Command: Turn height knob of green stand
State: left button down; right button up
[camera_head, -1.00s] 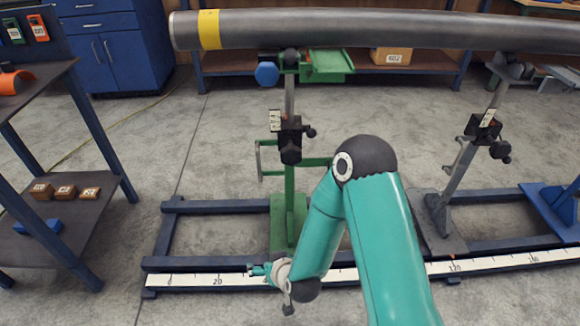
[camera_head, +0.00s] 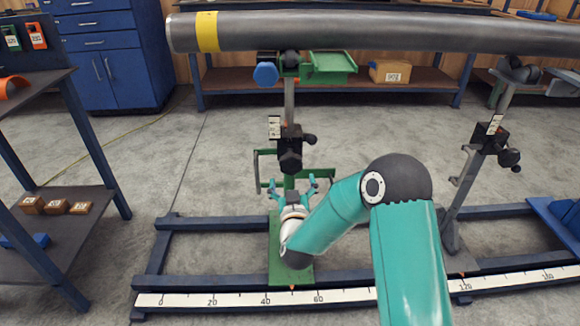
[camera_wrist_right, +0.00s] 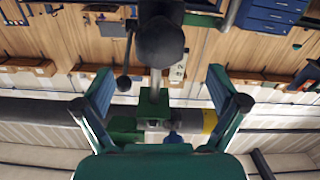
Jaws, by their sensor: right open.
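The green stand (camera_head: 278,245) stands on the blue rail frame and reaches up under the pipe. A dark faceted knob (camera_head: 290,158) sits on the front of its black clamp, with a small ball-ended lever (camera_head: 310,139) at its right. My right gripper (camera_head: 292,185) is open and empty in front of the post, a little below the knob, fingers pointing up and away. In the right wrist view the dark knob (camera_wrist_right: 160,42) is large beyond the two spread fingers (camera_wrist_right: 160,85), and no finger visibly touches it. My left gripper is not in view.
The grey pipe (camera_head: 400,32) with a yellow band lies across the top. A second, grey stand (camera_head: 462,195) is at the right. The white ruler strip (camera_head: 230,300) runs along the front rail. A dark shelf rack (camera_head: 60,210) is at the left.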

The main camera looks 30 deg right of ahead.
aim_at(290, 167)
jog(key=b+x, duration=0.1)
jog(key=x, duration=0.7)
jog(key=c, duration=1)
jog(key=shift+a, duration=0.1)
jog(key=shift+c, duration=0.7)
jog(key=shift+n, duration=0.4)
